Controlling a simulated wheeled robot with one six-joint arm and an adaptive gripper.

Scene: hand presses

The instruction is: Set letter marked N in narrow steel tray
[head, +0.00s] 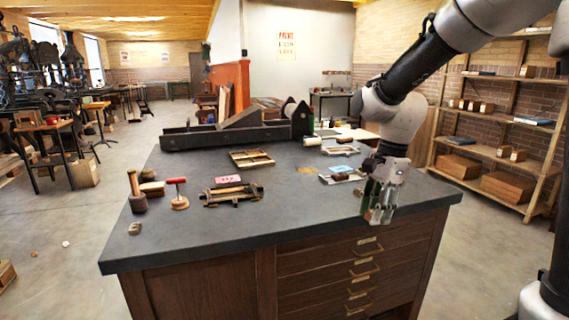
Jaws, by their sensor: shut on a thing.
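My gripper (380,212) hangs pointing down over the front right part of the dark worktop. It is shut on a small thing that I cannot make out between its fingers. No letter N can be read anywhere in this view. Two flat trays or frames lie behind the gripper: one with a blue piece and a dark piece (342,175), and a pale one farther back (341,150). I cannot tell whether either is the narrow steel tray. The gripper and wrist hide part of the worktop behind them.
A wooden compartment tray (252,159), a dark wooden frame with a pink card (231,193), a red-handled tool (179,196) and a mallet-like tool (136,193) stand left on the worktop (290,215). A long dark press (235,132) runs along the back. The front middle is clear.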

